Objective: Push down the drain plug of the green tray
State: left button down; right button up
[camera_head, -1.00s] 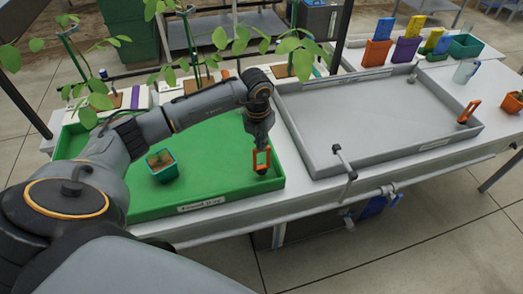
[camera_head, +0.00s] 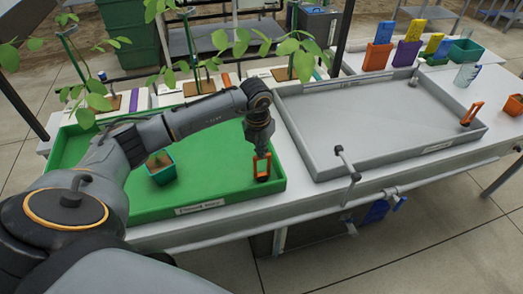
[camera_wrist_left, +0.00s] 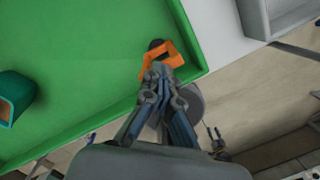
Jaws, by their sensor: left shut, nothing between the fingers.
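The green tray (camera_head: 215,180) lies on the white bench at the left in the head view. Its drain plug shows as an orange loop handle (camera_head: 262,168) near the tray's front right corner. In the left wrist view the orange handle (camera_wrist_left: 172,54) stands in that corner, with a dark round part (camera_wrist_left: 155,44) beside it. My left gripper (camera_head: 261,150) is shut and empty, directly above the handle. In the wrist view its fingertips (camera_wrist_left: 160,75) overlap the handle's near edge; I cannot tell whether they touch it.
Leafy plants (camera_head: 200,55) stand behind the green tray.

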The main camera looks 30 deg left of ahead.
pick_arm(q)
jog(key=s, duration=0.1)
jog(key=s+p, duration=0.1)
jog(key=s, duration=0.1)
jog(key=shift+d+f+g+p, duration=0.2)
jog(key=shift+f+g+p, duration=0.1)
jog(key=shift+p, duration=0.05)
jog(key=shift+s+a+r, duration=0.1)
jog(key=shift+s+r, duration=0.05)
jog(key=shift+s, duration=0.05)
jog(key=shift+w+r, duration=0.1)
jog(key=shift+r, duration=0.1)
notch_tip(320, 180, up, 12)
send_over(256, 159)
jog(key=s+d, duration=0.1)
jog(key=s, duration=0.2)
jog(key=shift+f, duration=0.2)
